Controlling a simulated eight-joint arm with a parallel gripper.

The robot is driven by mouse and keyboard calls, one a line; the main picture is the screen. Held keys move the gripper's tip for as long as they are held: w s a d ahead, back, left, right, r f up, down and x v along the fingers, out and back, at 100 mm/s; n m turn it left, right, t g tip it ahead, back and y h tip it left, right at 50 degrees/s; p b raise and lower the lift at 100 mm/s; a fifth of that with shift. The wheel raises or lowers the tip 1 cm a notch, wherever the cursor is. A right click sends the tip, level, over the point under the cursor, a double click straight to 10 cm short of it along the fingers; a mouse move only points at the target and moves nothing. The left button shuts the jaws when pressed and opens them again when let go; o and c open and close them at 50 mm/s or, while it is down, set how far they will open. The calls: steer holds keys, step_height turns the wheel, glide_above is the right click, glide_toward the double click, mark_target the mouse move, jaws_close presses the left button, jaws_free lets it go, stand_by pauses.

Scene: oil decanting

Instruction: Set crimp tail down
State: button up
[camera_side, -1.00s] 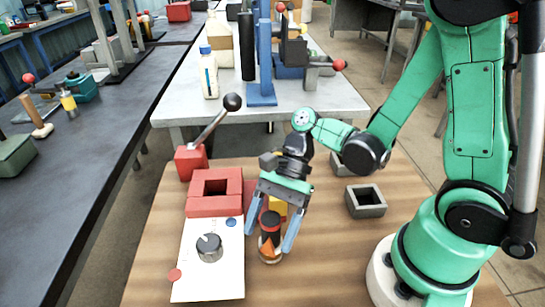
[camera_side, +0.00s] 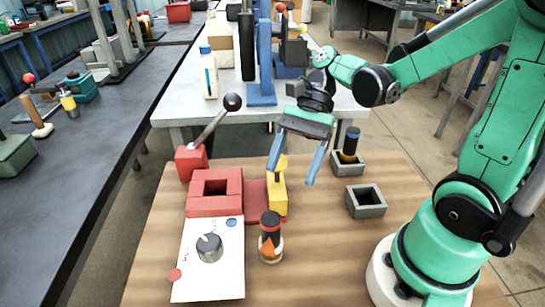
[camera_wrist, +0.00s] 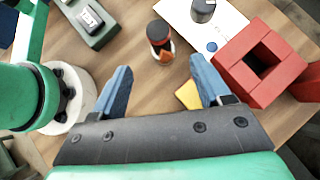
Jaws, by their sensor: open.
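No part is plainly marked as the crimp tail. A small dark-topped piece with a red band and an orange wedge (camera_side: 270,237) stands upright in a clear cup on the wooden table; it also shows in the wrist view (camera_wrist: 159,40). My gripper (camera_side: 290,168) is open and empty, its blue fingers pointing down, above and behind this piece and apart from it. In the wrist view my gripper's fingers (camera_wrist: 160,70) have nothing between their tips. A yellow block (camera_side: 277,195) stands close below the fingers, on a red base.
A red block with a square hole (camera_side: 215,205) and a white panel with a dial (camera_side: 190,283) lie to the left. A red lever base (camera_side: 190,163) stands behind. At right are an empty grey socket (camera_side: 366,208) and another holding a blue-and-black peg (camera_side: 351,142).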

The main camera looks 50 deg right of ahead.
steer(key=w+n+t+h, duration=0.1)
steer(key=n+t+h, duration=0.2)
steer(key=n, duration=0.2)
steer(key=w+d+r+n+t+h, duration=0.1)
steer(key=n+t+h, duration=0.2)
steer(key=n, duration=0.2)
steer(key=w+d+n+t+h, duration=0.1)
steer(key=n+t+h, duration=0.1)
steer(key=n, duration=0.3)
steer(key=shift+w+d+r+n+t+h, duration=0.25)
steer(key=shift+n+t+h, duration=0.15)
steer(key=shift+t, duration=0.1)
